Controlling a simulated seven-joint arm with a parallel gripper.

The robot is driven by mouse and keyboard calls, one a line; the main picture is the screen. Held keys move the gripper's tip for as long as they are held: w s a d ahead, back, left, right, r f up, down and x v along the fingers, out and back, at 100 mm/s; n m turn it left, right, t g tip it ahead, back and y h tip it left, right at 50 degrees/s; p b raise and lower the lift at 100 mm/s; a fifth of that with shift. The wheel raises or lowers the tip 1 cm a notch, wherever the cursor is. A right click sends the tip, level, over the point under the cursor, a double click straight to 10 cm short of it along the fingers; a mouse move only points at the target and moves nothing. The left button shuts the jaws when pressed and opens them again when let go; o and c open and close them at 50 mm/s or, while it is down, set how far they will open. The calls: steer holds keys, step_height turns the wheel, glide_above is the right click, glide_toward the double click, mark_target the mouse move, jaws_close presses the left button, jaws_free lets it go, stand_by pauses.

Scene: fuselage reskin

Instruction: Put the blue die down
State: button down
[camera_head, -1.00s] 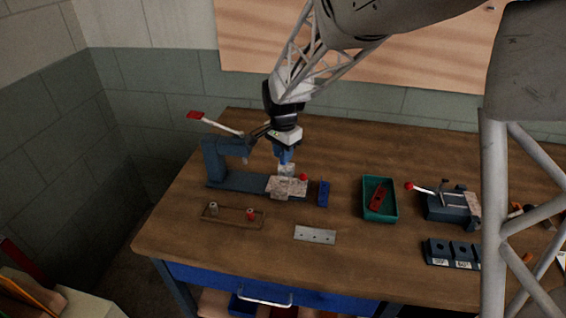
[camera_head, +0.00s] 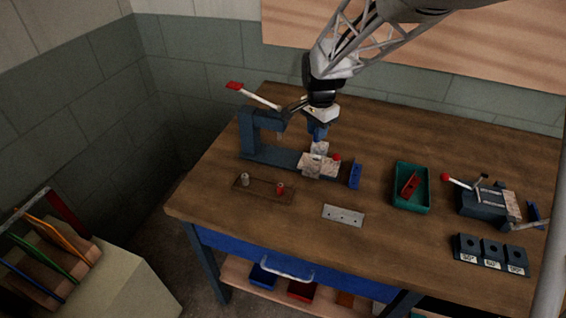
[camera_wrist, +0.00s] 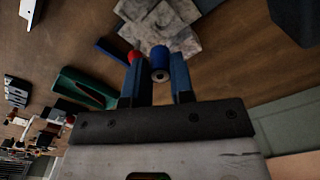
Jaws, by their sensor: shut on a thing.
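My gripper (camera_head: 317,132) is over the right part of the blue-grey bench press (camera_head: 275,155), just above pale mottled blocks (camera_head: 321,167). In the wrist view my gripper (camera_wrist: 158,85) is shut on the blue die (camera_wrist: 160,57), a small blue cylinder with a metallic end, held between the fingertips. Pale mottled pieces (camera_wrist: 160,25) lie beyond it there. In the head view the die cannot be told apart from the blue fingers. A wooden rack (camera_head: 262,190) in front of the press holds a grey die (camera_head: 244,179) and a red die (camera_head: 281,188).
A red knob and a blue block (camera_head: 355,175) stand right of the pale blocks. A drilled metal strip (camera_head: 343,215), a green tray (camera_head: 411,205) with a red piece, a lever tool (camera_head: 487,203) and dark labelled blocks (camera_head: 491,252) lie further right. The front left table is clear.

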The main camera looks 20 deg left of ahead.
steer(key=s+f+n, duration=0.2)
steer(key=s, duration=1.1)
steer(key=s+a+f+n, duration=0.1)
steer(key=s+f+n, duration=0.1)
steer(key=s, duration=1)
steer(key=shift+s+f, duration=0.35)
steer(key=shift+f, duration=0.35)
steer(key=shift+a, duration=0.15)
glide_above(263, 189)
steer(key=shift+s+d+f, duration=0.2)
steer(key=shift+s+f, duration=0.05)
steer(key=shift+f, duration=0.45)
steer(key=shift+w+a, duration=0.2)
steer(key=shift+w, duration=0.05)
steer(key=shift+w+a+f, duration=0.1)
steer(key=shift+f, duration=1.7)
